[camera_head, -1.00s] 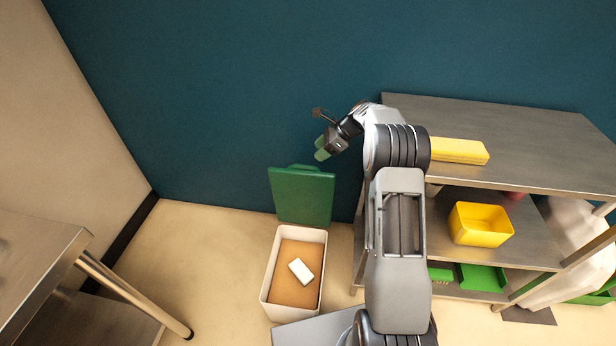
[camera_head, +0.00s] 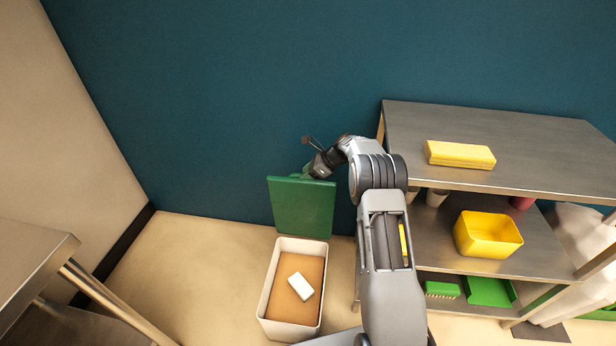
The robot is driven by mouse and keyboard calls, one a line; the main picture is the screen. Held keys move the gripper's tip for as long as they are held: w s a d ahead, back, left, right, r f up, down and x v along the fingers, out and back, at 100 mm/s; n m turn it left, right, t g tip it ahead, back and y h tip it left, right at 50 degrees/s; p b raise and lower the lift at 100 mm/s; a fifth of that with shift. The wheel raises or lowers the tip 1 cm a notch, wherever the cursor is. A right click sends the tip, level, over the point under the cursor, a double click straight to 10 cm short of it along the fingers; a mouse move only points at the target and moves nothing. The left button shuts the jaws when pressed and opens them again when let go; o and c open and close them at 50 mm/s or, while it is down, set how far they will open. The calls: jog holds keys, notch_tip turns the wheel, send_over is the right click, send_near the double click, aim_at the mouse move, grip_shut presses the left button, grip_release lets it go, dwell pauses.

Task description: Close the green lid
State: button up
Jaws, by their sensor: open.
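The green lid (camera_head: 301,210) stands upright, open, at the back edge of a white bin (camera_head: 268,291) on the floor. The bin holds a brown fill with a white block (camera_head: 301,286) lying on it. My gripper (camera_head: 307,172) is at the top edge of the lid, near its right half, with its fingers open. The fingertips are small and partly hidden behind the lid's edge, so I cannot tell whether they touch it.
A metal shelf (camera_head: 540,150) stands at the right, with a yellow box (camera_head: 460,154) on top and a yellow bin (camera_head: 488,236) below. A metal table (camera_head: 35,250) is at the left. Floor left of the white bin is clear. A dark teal wall is behind.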

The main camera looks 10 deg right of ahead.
jog(key=shift+c, duration=0.5)
grip_shut()
